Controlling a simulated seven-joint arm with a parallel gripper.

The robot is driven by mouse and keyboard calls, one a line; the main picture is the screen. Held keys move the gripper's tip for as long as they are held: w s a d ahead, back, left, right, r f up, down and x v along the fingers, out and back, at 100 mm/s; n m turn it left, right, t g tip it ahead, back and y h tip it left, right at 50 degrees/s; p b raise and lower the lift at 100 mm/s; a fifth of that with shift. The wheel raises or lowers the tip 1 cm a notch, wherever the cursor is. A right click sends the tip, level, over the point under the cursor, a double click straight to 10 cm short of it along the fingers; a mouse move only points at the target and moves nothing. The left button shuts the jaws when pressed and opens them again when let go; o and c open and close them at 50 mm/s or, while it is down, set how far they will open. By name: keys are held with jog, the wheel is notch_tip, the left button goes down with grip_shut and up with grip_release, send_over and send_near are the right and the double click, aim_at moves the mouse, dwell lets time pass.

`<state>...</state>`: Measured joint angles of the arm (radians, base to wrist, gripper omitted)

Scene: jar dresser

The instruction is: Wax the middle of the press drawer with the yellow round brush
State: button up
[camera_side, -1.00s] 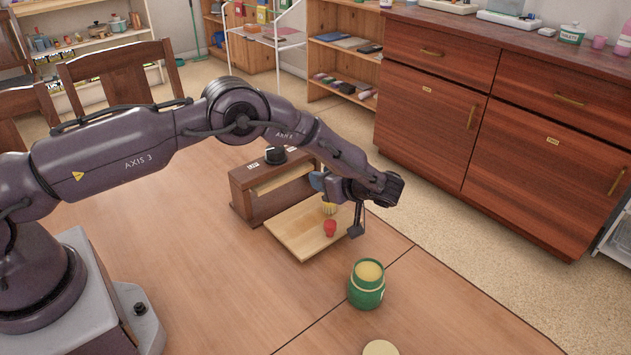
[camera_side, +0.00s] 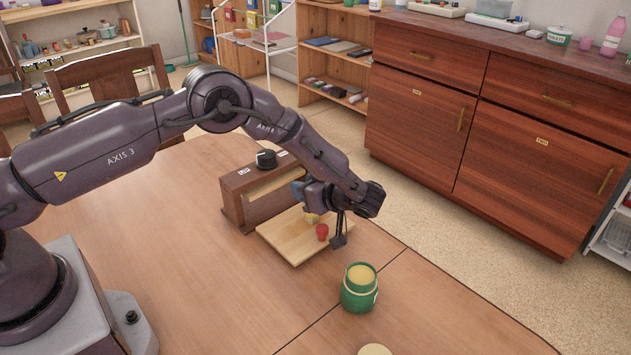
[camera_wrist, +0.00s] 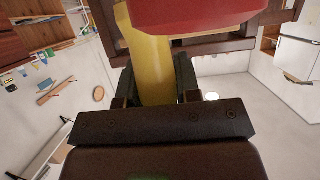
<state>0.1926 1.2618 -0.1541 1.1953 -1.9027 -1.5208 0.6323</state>
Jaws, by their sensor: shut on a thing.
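My gripper (camera_side: 325,222) is over the pulled-out pale wooden drawer of the press (camera_side: 291,246). In the wrist view its fingers (camera_wrist: 152,90) are shut on a yellow shaft (camera_wrist: 152,68), which I take for the yellow round brush (camera_side: 312,217). A red part (camera_side: 322,232) sits below the yellow in the side view, low over the drawer's middle. It fills the top of the wrist view (camera_wrist: 195,12). Whether it touches the drawer I cannot tell. The press (camera_side: 243,194) is a dark wooden box with a black knob. An open green jar (camera_side: 359,291) of yellow wax stands in front.
A pale round lid (camera_side: 375,350) lies at the table's front edge. The table (camera_side: 180,235) is clear left of the press. A chair (camera_side: 105,75) stands behind it. A reddish cabinet (camera_side: 420,115) and shelves (camera_side: 330,65) stand beyond the table.

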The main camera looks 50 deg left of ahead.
jog(key=shift+s, duration=2.9)
jog(key=shift+w, duration=5.45)
notch_tip(320, 180, up, 8)
jog(key=s+r, duration=0.4)
jog(key=r, duration=0.2)
jog(key=s+a+f, duration=0.1)
jog(key=s+f, duration=0.6)
jog(key=s, duration=0.1)
jog(key=shift+s+a, duration=0.35)
